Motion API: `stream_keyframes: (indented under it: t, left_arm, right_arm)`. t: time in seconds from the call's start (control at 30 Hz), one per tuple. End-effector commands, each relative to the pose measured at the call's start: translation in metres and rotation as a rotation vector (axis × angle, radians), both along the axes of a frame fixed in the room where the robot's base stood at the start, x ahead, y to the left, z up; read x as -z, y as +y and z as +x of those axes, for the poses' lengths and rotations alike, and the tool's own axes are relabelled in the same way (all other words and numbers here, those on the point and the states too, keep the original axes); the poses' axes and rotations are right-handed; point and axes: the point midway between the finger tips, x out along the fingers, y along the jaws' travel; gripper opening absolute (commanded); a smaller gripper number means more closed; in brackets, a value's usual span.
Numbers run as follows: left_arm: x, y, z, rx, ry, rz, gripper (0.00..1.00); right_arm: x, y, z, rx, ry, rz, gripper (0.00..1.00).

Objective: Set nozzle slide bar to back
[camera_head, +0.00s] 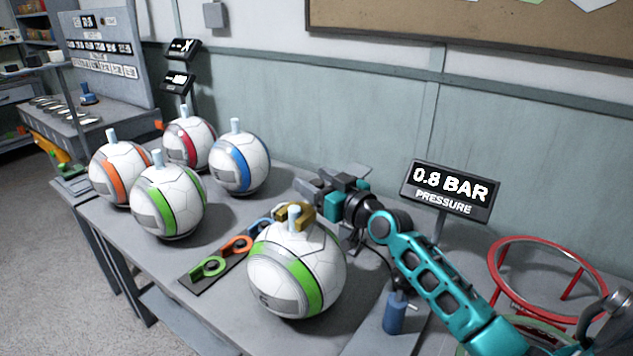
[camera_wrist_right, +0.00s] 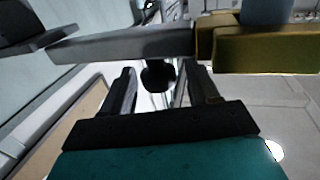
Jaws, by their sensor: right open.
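The nozzle slide bar shows in the right wrist view as a grey bar (camera_wrist_right: 120,45) running across the upper part. A yellow bracket (camera_wrist_right: 265,48) sits at its right end. A round dark knob (camera_wrist_right: 158,76) shows just below the bar. My right gripper (camera_wrist_right: 160,88) is open, with one finger on each side of the knob in that view; I cannot tell whether they touch it. In the head view my right gripper (camera_head: 312,190) is behind the yellow nozzle piece (camera_head: 296,214) above the front green-striped ball (camera_head: 298,272). It partly hides the bar there. My left gripper is not in view.
Several striped balls, among them a blue-striped one (camera_head: 240,165), stand at the left of the table. A pressure display (camera_head: 450,190) reads 0.8 BAR. A red ring stand (camera_head: 495,265) is at the right. Coloured levers (camera_head: 212,266) lie on a strip left of the front ball.

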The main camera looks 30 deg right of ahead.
Motion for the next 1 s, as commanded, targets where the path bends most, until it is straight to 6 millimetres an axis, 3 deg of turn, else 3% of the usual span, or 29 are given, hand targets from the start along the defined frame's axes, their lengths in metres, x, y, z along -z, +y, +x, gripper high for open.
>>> stream_keyframes:
  t: [0.07,0.63,0.87,1.0]
  left_arm:
    - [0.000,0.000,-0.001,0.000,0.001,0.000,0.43]
    - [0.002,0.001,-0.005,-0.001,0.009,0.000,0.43]
    - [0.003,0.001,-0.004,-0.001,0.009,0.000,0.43]
    - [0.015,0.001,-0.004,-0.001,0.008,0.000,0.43]
  right_arm:
    - [0.000,0.000,0.000,0.000,0.000,0.000,0.55]
    - [0.000,0.000,0.000,0.001,0.000,0.000,0.00]
    - [0.000,-0.001,0.000,0.001,0.000,0.000,0.00]
    - [0.005,-0.009,0.003,0.000,0.000,-0.003,0.00]
